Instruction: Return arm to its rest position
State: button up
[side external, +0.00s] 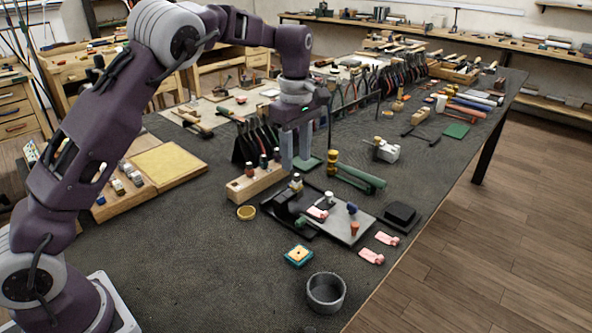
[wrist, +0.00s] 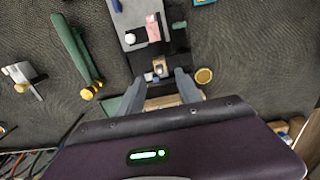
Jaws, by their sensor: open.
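My gripper (side external: 296,160) hangs above the dark work table, its two grey fingers pointing down behind the stamping fixture. In the wrist view my gripper (wrist: 154,88) shows its fingers apart with nothing held between them. The black fixture with a grey metal plate (side external: 343,225) lies in front of it. A pink piece (side external: 317,213) rests on the fixture and also shows in the wrist view (wrist: 153,28). Two more pink pieces (side external: 371,256) (side external: 387,239) lie on the table to the right of the fixture.
A wooden block with stamps (side external: 255,183) stands left of the fixture. A grey round bowl (side external: 326,293) and a teal-edged square pad (side external: 298,256) are at the front. A green-handled tool (side external: 360,178) lies behind. Racks of pliers (side external: 255,140) stand farther back. The front-left table is clear.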

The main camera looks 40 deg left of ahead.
jog(key=shift+r, duration=0.7)
jog(key=shift+s+r, duration=0.15)
jog(key=shift+r, duration=0.1)
jog(key=s+d+r+m+t+h, duration=0.1)
jog(key=s+r+m, duration=0.3)
jog(key=s+r, duration=0.3)
jog(key=s+d+r+m+t, duration=0.15)
jog(key=s+r+m, duration=0.3)
jog(key=s, duration=0.45)
jog(key=s+f+m+t+y, duration=0.1)
jog(key=s+f+m+t, duration=0.2)
jog(key=s+m, duration=0.6)
jog(key=s+f, duration=0.1)
jog(key=s, duration=0.8)
jog(key=shift+d+f, duration=0.4)
